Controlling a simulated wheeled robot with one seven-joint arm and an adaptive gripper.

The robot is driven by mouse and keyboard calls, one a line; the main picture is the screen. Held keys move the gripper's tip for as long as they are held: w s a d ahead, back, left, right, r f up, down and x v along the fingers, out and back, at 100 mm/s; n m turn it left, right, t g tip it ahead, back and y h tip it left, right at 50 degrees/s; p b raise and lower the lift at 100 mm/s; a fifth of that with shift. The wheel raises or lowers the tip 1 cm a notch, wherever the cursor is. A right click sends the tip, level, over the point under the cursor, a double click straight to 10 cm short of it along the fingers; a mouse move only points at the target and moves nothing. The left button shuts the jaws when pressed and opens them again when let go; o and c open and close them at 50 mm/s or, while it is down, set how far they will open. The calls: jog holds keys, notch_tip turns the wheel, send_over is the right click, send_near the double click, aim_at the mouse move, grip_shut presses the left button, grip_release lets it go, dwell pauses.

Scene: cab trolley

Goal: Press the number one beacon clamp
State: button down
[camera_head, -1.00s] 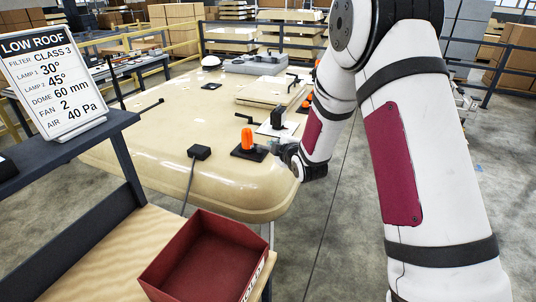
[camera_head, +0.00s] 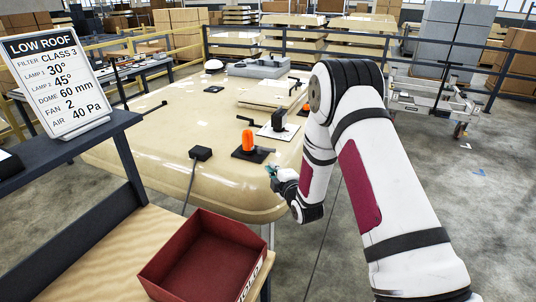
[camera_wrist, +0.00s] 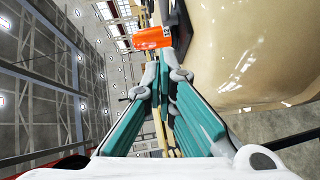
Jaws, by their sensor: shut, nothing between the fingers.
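The orange beacon (camera_head: 248,140) stands upright on a black base plate (camera_head: 243,156) near the front right corner of the cream roof panel (camera_head: 150,130). A small dark part (camera_head: 266,150) juts from the right side of that base and may be its clamp; its position is too small to tell. My gripper (camera_head: 271,170) is shut and empty, just in front of and below the beacon, by the panel's rounded edge. In the wrist view the shut teal fingers (camera_wrist: 163,65) point at the beacon (camera_wrist: 152,38), which bears a partly readable label. Contact is not visible.
A second dark unit (camera_head: 278,118) on a white plate sits farther back, beside a black crank handle (camera_head: 249,121). A black box (camera_head: 201,153) with a cable lies left of the beacon. A red bin (camera_head: 200,255) and a "LOW ROOF" sign (camera_head: 58,85) are nearer.

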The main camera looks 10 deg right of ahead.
jog(key=w, duration=0.3)
jog(key=w+a+f, duration=0.1)
jog(key=w, duration=0.5)
jog(key=shift+w+a+f+b, duration=0.2)
jog(key=shift+w+a+b, duration=0.1)
jog(key=shift+w, duration=0.1)
jog(key=shift+w+d+f, duration=0.25)
jog(key=shift+w+d, duration=0.65)
jog(key=shift+d, duration=0.05)
jog(key=shift+w+d+f, duration=0.1)
jog(key=shift+w+d, duration=0.2)
jog(key=shift+w, duration=0.25)
jog(key=shift+d, duration=0.15)
jog(key=shift+w+d+n+y+b, duration=0.1)
jog(key=shift+n+y+b, duration=0.25)
jog(key=shift+y, duration=0.25)
